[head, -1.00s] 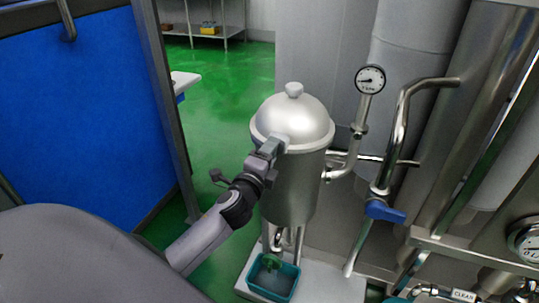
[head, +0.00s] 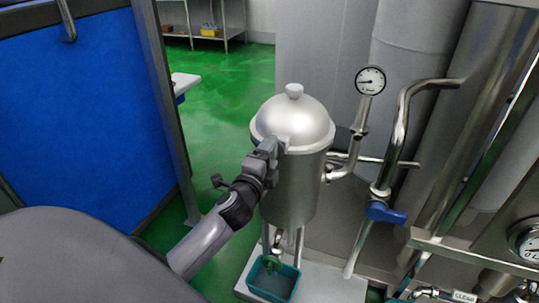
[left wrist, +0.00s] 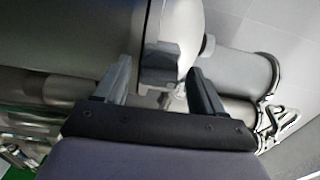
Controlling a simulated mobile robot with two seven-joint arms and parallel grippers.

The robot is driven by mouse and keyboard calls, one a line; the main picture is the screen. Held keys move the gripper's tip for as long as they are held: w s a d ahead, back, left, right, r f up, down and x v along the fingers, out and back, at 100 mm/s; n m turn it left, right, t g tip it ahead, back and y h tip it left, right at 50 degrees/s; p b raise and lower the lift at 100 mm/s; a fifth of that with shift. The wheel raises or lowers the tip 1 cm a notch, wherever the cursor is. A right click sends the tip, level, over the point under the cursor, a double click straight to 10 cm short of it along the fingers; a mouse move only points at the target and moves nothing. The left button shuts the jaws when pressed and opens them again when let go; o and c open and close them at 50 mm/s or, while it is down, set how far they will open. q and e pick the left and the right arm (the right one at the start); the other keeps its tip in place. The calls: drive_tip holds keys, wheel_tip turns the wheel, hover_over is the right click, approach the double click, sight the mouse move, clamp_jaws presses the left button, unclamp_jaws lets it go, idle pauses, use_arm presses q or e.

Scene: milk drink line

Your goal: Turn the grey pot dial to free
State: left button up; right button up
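The grey pot (head: 290,185) is a steel vessel with a domed lid and stands in the middle of the head view. My left gripper (head: 275,148) is at its near left side, just below the lid rim. In the left wrist view a grey block that looks like the pot dial (left wrist: 160,62) sticks out from the pot. My left gripper (left wrist: 160,82) is open, with one finger on each side of this block and gaps showing. In the head view the gripper largely hides the dial, and its setting cannot be read. My right gripper is not in view.
A teal tub (head: 273,283) stands under the pot. A round gauge (head: 370,80) and a pipe with a blue valve handle (head: 385,212) are to its right. A blue panel (head: 85,110) stands at left.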

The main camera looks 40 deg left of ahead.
use_arm(q)
drive_tip(key=v, duration=0.7)
idle(0.4)
idle(0.4)
drive_tip(key=s+d+f+n+g+h+p, duration=0.3)
drive_tip(key=s+d+f+n+p, duration=0.2)
drive_tip(key=s, duration=0.4)
drive_tip(key=s+d+f+n+g+h+p, duration=0.3)
drive_tip(key=s+d+f+n, duration=0.3)
drive_tip(key=s, duration=0.3)
drive_tip(key=shift+d+f+n+g+h+p, duration=0.25)
drive_tip(key=shift+d+n+g+p, duration=0.25)
drive_tip(key=shift+d+n+p, duration=0.35)
drive_tip(key=shift+r, duration=0.1)
